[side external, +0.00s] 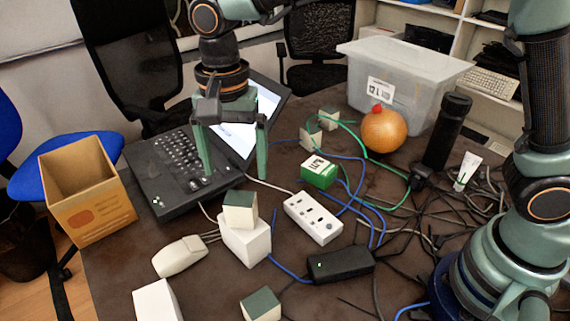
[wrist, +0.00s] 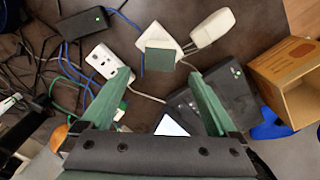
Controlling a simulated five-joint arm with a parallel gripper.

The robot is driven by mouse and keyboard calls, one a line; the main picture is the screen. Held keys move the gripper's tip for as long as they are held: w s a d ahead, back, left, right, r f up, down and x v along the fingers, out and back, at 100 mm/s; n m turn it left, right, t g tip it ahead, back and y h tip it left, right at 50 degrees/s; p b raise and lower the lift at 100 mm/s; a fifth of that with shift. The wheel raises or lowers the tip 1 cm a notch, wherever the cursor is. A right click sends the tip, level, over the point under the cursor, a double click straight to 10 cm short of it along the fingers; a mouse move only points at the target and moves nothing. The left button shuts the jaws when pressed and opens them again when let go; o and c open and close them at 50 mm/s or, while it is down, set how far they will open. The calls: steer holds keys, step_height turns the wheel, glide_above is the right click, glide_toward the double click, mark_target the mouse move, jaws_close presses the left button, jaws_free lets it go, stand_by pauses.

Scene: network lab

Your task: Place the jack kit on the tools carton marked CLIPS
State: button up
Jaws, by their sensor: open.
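My gripper (side external: 234,173) is open and empty, pointing down above the laptop's right edge. In the wrist view its fingers (wrist: 153,77) are spread wide. A cream block with a dark green top (side external: 241,211) sits on a white box (side external: 246,243), in front of the fingers; the wrist view also shows its green top (wrist: 160,60). A green box with a white lettered label (side external: 319,171) lies right of the gripper; its lettering is too small to read surely. In the wrist view the left finger partly hides it. I cannot tell which piece is the jack kit or the CLIPS carton.
Similar green-topped blocks stand at the back (side external: 311,132) and front (side external: 261,304). A laptop (side external: 180,165), power strip (side external: 313,218), black adapter (side external: 340,264), mouse (side external: 180,256), open cardboard box (side external: 105,215), orange ball (side external: 384,130) and clear bin (side external: 425,92) crowd the table. Cables cover the right.

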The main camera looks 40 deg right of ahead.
steer(key=shift+r, duration=0.8)
steer(key=s+d+r+n+t, duration=0.1)
steer(key=d+r+n, duration=0.15)
steer(key=d, duration=0.45)
steer(key=s+d+r+n+t, duration=0.1)
steer(key=d+r+n+t, duration=0.15)
steer(key=d, duration=0.45)
steer(key=s+d+n+t, duration=0.1)
steer(key=s+d+n, duration=0.1)
steer(key=d, duration=0.3)
steer(key=s+d+f+n+t, duration=0.1)
steer(key=s+d+n, duration=0.1)
steer(key=s+d, duration=0.2)
steer(key=shift+s+d+f, duration=0.25)
steer(key=shift+d+f, duration=0.05)
steer(key=shift+d, duration=0.75)
